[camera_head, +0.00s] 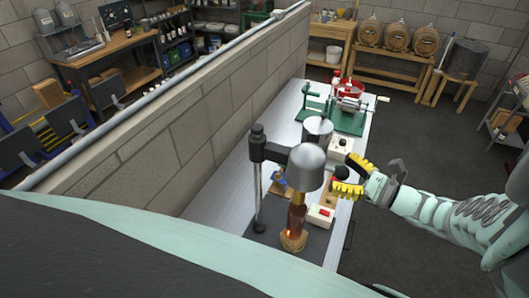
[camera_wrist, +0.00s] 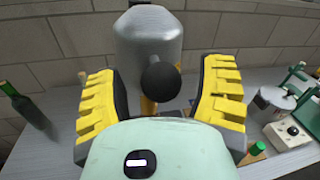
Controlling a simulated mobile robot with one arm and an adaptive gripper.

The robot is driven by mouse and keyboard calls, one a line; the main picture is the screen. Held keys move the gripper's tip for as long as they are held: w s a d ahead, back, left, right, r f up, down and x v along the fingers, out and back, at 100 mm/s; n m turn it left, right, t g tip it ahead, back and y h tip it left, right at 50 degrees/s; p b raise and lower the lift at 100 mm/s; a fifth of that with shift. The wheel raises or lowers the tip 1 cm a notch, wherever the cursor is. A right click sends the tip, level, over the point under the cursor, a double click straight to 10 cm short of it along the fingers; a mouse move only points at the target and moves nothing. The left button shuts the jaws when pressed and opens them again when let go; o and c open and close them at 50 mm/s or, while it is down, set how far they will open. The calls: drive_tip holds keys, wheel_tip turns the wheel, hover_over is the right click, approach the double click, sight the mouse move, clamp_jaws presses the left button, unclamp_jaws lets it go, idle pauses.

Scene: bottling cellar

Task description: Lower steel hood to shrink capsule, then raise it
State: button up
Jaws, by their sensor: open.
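The steel hood (camera_head: 307,168) is a grey dome on an arm clamped to an upright post (camera_head: 258,200). It hangs over a brown bottle (camera_head: 297,218) that stands upright; the hood covers the bottle's top, so the capsule is hidden. In the wrist view the hood (camera_wrist: 148,42) is straight ahead, with a round black knob (camera_wrist: 160,82) on its near side. My gripper (camera_head: 349,178) is on the right of the hood, its yellow fingers apart. In the wrist view the knob sits between the open fingers, with gaps visible on both sides.
A small box with a red button (camera_head: 320,215) stands beside the bottle. A steel pot (camera_head: 317,128) and a green machine (camera_head: 348,112) stand farther along the bench. A block wall (camera_head: 190,125) runs along the left. A green bottle (camera_wrist: 20,102) stands at left in the wrist view.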

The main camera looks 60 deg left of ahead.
drive_tip(key=shift+s+a, duration=0.1)
drive_tip(key=shift+a, duration=0.05)
drive_tip(key=shift+c, duration=0.3)
clamp_jaws()
drive_tip(key=shift+f, duration=0.1)
